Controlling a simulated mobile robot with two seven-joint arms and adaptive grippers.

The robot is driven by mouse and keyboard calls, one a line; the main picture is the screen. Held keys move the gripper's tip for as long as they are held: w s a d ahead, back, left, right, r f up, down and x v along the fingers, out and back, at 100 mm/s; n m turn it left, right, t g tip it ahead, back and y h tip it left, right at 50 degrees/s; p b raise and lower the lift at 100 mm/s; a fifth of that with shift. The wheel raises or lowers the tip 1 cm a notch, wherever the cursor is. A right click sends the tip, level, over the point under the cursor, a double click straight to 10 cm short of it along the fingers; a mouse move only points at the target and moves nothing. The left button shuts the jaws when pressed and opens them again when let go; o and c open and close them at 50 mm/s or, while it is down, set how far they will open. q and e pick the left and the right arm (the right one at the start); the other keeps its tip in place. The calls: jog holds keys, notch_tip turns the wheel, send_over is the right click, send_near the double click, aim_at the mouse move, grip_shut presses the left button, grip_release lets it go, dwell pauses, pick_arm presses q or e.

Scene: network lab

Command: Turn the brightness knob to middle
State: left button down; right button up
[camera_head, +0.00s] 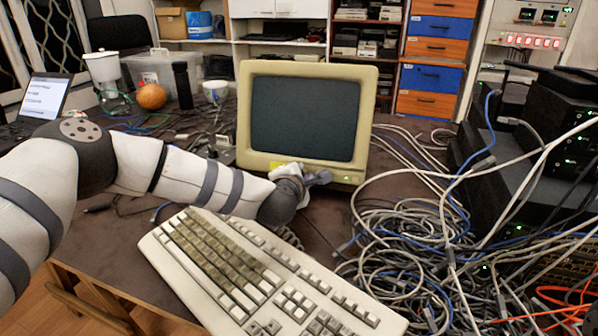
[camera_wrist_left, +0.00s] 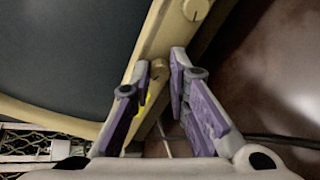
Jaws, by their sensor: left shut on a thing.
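The beige CRT monitor (camera_head: 305,118) stands on the desk with a dark screen. My left gripper (camera_head: 322,178) is at the lower part of its front bezel. In the left wrist view the purple-padded fingers of the left gripper (camera_wrist_left: 157,72) are shut on a small beige knob (camera_wrist_left: 158,66) on the bezel. A second, similar knob (camera_wrist_left: 196,9) sits farther along the bezel, apart from the fingers. I cannot read any label or tell the held knob's angle. The gripper hides the knobs in the head view. My right gripper is not in view.
A large beige keyboard (camera_head: 250,275) lies in front of the monitor, below my left arm. A thick tangle of cables (camera_head: 420,250) fills the desk to the right, beside black network gear (camera_head: 560,130). An orange ball (camera_head: 151,96) and a laptop (camera_head: 42,100) are at left.

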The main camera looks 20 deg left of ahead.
pick_arm(q)
jog(key=m+p, duration=0.1)
jog(key=m, duration=0.5)
jog(key=m+t+p, duration=0.1)
jog(key=m, duration=0.5)
jog(key=shift+f+m, duration=0.15)
jog(key=shift+m, duration=0.15)
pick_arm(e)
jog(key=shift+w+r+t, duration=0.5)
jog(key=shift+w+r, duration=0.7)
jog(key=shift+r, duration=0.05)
pick_arm(q)
jog(key=c, duration=1.5)
grip_release()
jog(key=shift+s, duration=0.1)
jog(key=shift+c, duration=0.2)
jog(key=v, duration=1.2)
